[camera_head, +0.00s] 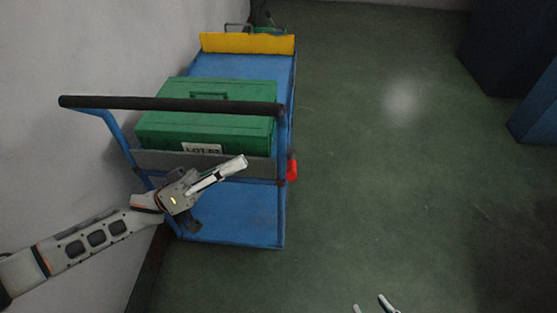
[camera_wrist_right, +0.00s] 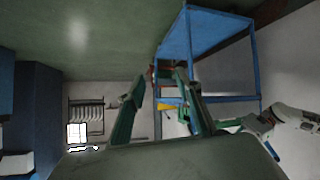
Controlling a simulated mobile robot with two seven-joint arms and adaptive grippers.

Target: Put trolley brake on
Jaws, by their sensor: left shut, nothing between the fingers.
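The blue trolley (camera_head: 230,232) stands along the wall at the left, its black push handle (camera_head: 170,104) towards me. A red part (camera_head: 292,168) sticks out at its right side; I cannot tell for sure that it is the brake. My left gripper (camera_head: 240,162) is shut and empty, in front of the trolley's near end below the handle. My right gripper (camera_head: 375,304) shows only its fingertips at the bottom edge, apart from the trolley. In the right wrist view its fingers (camera_wrist_right: 160,92) are spread with nothing held, and the trolley (camera_wrist_right: 205,35) appears turned sideways beyond them.
A green box (camera_head: 205,128) with a label lies on the trolley's upper deck. A yellow panel (camera_head: 248,43) closes its far end. A pale wall (camera_head: 70,60) runs close along the left. Dark blue cabinets (camera_head: 505,45) stand at the right. The green floor (camera_head: 400,180) between is clear.

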